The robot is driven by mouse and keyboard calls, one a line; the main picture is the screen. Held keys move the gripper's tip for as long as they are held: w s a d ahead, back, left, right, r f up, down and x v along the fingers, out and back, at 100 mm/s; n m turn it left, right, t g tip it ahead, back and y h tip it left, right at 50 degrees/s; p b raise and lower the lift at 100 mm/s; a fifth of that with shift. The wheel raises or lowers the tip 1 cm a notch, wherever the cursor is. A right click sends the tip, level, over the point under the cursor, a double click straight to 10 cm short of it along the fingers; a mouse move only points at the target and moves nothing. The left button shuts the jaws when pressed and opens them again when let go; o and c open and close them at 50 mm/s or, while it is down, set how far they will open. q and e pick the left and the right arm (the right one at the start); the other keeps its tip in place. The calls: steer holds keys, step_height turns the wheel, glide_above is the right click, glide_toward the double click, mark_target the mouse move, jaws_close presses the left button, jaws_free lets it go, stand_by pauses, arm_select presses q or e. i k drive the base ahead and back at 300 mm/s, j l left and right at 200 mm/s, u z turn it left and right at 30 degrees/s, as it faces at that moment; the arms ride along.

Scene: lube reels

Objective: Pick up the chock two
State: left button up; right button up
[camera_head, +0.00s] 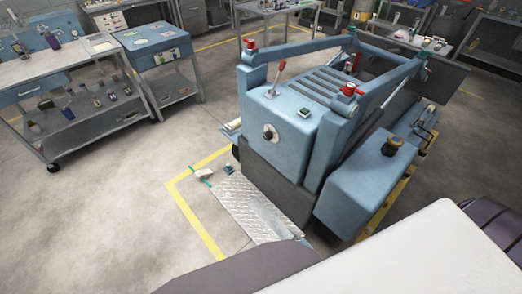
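I cannot tell for sure which thing is chock two. A small pale block (203,172) lies on the floor at the front left of the blue machine (285,118). A small dark green block (229,168) lies just to its right, close to the machine's base. Both are too small to make out in detail. Neither of my grippers is in view. Pale and dark parts of my own body fill the lower right and bottom of the view.
A metal tread plate (251,207) lies in front of the machine. Yellow floor lines (196,222) run around the machine. A grey cart (62,84) and a blue cabinet (155,46) stand at the left, holding several small items. The floor at lower left is clear.

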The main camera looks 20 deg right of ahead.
mark_target(201, 175)
steer(key=i+j+z, duration=0.1)
steer(key=j+z, duration=0.2)
steer(key=j, duration=0.3)
steer(key=j+z, duration=0.35)
steer(key=j, duration=0.3)
steer(key=i+j+z, duration=0.25)
steer(key=j+z, duration=0.15)
steer(key=j, duration=0.5)
steer(key=i+j+z, duration=0.1)
steer(key=j+z, duration=0.3)
steer(key=j, duration=0.45)
steer(key=j+z, duration=0.35)
steer(key=j, duration=0.6)
